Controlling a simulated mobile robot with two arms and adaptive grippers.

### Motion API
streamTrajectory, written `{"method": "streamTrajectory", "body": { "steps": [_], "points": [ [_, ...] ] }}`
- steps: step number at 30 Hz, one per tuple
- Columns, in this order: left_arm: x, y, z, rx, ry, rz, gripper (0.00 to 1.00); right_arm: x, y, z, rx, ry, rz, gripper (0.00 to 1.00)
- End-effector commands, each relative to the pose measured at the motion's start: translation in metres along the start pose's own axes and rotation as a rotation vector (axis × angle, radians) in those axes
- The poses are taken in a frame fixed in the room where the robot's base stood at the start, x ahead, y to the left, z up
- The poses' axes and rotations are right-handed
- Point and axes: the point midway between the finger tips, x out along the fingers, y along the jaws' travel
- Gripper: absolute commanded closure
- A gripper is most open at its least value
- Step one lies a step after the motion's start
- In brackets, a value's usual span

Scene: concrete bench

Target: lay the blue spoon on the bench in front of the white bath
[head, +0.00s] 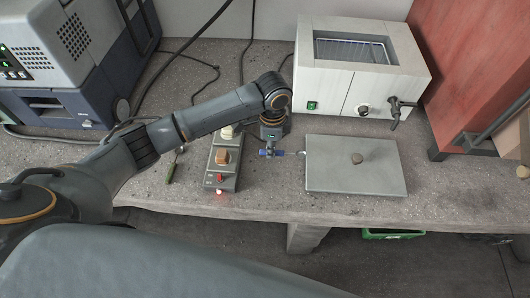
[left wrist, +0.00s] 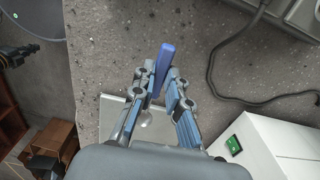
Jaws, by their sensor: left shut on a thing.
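The blue spoon (head: 265,153) is held in my left gripper (head: 272,150), whose arm reaches in from the left. In the left wrist view the blue handle (left wrist: 165,58) sticks out past the shut fingers (left wrist: 158,84), and the pale bowl shows between them. In the head view the bowl points right, near the left edge of a grey lid. I cannot tell how far the spoon is above the bench (head: 270,190). The white bath (head: 328,85) stands at the back right, with an open top, a green switch and a tap. My right gripper is not in view.
The grey lid (head: 330,180) with a knob lies in front of the bath. A grey switch box (head: 215,182) with a red light is left of the gripper. A green-handled tool (head: 172,170) lies further left. Cables run along the back. The bench's front edge is close.

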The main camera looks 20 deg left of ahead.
Motion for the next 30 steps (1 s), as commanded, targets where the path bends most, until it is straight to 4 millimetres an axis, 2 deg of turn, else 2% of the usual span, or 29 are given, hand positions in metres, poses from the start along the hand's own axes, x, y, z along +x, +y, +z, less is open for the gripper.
{"method": "streamTrajectory", "body": {
  "steps": [3,10,16,29,30],
  "points": [
    [0.014,-0.007,0.01,-0.002,-0.001,-0.001,1.0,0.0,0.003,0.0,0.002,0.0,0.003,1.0],
    [0.031,-0.015,0.022,-0.003,-0.002,0.0,1.0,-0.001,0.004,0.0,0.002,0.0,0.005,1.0],
    [0.058,-0.015,0.021,-0.001,0.0,-0.001,1.0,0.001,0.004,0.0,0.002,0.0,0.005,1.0],
    [0.064,-0.014,0.021,0.0,0.001,-0.002,1.0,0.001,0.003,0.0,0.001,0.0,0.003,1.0],
    [0.063,-0.014,0.021,0.0,0.001,-0.002,0.78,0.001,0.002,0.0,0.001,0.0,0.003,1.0]
  ]
}}
